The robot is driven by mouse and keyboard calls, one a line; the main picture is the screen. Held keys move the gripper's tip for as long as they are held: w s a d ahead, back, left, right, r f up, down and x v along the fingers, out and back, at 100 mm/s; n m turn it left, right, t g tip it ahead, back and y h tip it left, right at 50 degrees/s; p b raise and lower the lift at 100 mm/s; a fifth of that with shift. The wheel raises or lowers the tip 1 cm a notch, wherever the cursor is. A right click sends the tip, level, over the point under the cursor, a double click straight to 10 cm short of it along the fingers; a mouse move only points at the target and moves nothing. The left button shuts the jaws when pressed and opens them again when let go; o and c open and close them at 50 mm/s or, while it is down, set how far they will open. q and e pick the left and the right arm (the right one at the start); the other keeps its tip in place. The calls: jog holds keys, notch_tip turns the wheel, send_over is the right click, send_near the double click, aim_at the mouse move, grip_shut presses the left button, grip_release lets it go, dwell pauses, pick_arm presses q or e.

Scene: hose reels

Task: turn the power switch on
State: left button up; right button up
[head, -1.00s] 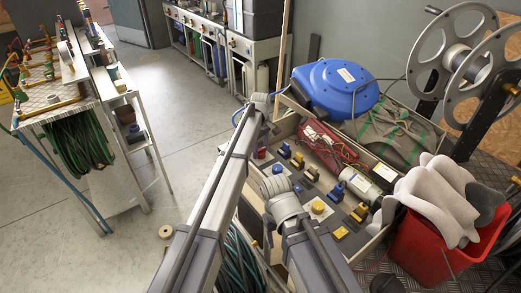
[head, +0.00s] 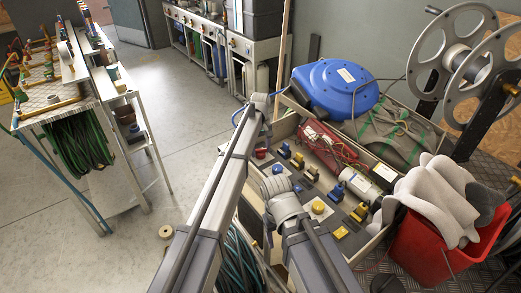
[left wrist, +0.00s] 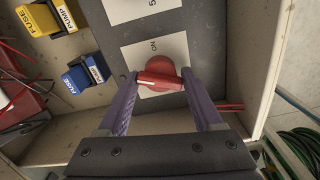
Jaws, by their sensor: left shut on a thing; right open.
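A red rotary switch knob (left wrist: 165,68) sits on a white plate (left wrist: 133,57) marked ON in the left wrist view. Its raised handle lies nearly crosswise in that picture. My left gripper (left wrist: 158,79) has one finger on each side of the knob and is shut on it. In the head view the red knob (head: 261,154) is at the panel's far left corner, with my left gripper (head: 266,138) just above it. My right gripper (head: 276,187) is lower, over the panel's left side; its fingers are hard to make out.
Blue (left wrist: 84,74) and yellow (left wrist: 50,15) fuse blocks sit beside the knob plate. The panel lies in a pale walled crate (left wrist: 267,70). In the head view, a blue hose reel (head: 335,88) stands behind and a red bin (head: 430,245) at right.

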pick_arm(q)
jog(key=m, duration=1.3)
dwell(0.7)
jog(key=o, duration=1.1)
notch_tip(320, 180, up, 8)
jog(key=p, duration=0.8)
jog(key=shift+f, duration=0.1)
